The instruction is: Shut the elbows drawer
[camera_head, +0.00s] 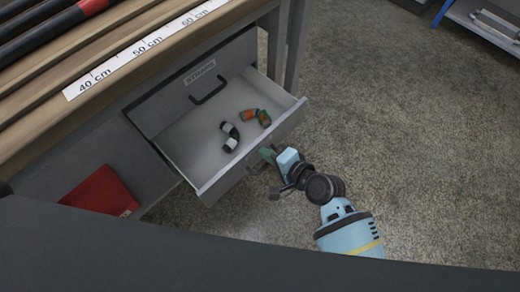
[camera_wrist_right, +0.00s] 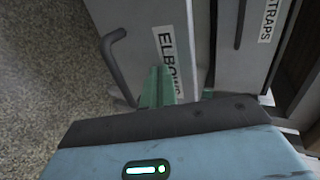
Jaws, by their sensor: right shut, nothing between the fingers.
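The elbows drawer (camera_head: 212,164) is pulled open below the straps drawer. Several elbow fittings lie in it: black-and-white ones (camera_head: 230,137) and orange-and-green ones (camera_head: 259,117). Its grey front also shows in the right wrist view, with an "ELBOWS" label (camera_wrist_right: 167,55) and a dark bar handle (camera_wrist_right: 117,67). My right gripper (camera_head: 268,154) is shut and empty at the outer side of the drawer front. Its green fingertips (camera_wrist_right: 157,85) overlap the label in the wrist view; whether they touch the front I cannot tell. My left gripper is not in view.
The closed straps drawer (camera_head: 203,88) sits above. A wooden bench top with a centimetre scale (camera_head: 140,48) and dark hoses (camera_head: 50,28) is at upper left. A red item (camera_head: 101,191) lies on the lower shelf. The floor to the right is clear.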

